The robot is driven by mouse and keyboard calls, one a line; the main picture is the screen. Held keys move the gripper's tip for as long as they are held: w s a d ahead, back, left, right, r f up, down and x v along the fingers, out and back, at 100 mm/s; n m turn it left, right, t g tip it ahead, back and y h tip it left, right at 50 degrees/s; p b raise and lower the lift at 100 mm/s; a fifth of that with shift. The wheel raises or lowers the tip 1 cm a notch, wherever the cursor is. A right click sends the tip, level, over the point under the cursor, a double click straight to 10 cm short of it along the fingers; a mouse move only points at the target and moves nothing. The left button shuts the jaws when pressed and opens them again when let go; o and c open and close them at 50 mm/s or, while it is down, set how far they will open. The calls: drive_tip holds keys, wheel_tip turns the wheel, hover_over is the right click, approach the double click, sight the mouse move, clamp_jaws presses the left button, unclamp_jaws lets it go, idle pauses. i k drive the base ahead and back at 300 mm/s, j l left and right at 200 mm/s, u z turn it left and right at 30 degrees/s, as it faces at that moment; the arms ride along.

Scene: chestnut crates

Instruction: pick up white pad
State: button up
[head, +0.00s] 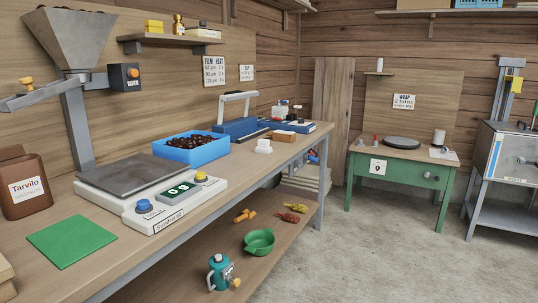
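A small white block-like thing (264,148), which may be the white pad, lies on the wooden workbench (224,179) near its front edge. It is right of the blue crate (213,153) and in front of the blue sealer with a grey arm (236,128). It is small in the head view, so its exact shape is unclear. A brown block (283,136) lies a little behind it, to the right. My gripper is not in view.
A scale with a grey plate (133,171), a green mat (71,240) and a brown Tarvilo container (25,188) stand on the bench at left. A shelf below holds a green pan (259,242) and a teal canister (219,272). The floor (370,245) at right is clear.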

sight(263, 145)
drive_tip(key=i, duration=0.25)
drive_tip(key=i+l+u, duration=0.15)
drive_tip(key=u, duration=0.2)
drive_tip(key=i+l+u, duration=0.1)
drive_tip(key=u, duration=0.25)
drive_tip(key=l+u, duration=0.35)
drive_tip(key=i+l+u, duration=0.1)
drive_tip(key=l, duration=0.25)
drive_tip(key=i+l+u, duration=0.1)
drive_tip(key=l, duration=0.3)
drive_tip(key=i+l+u, duration=0.15)
drive_tip(key=l, duration=0.25)
drive_tip(key=i+l, duration=0.1)
drive_tip(key=l, duration=0.4)
drive_tip(key=i+l, duration=0.1)
drive_tip(key=l, duration=0.45)
drive_tip(key=i, duration=1)
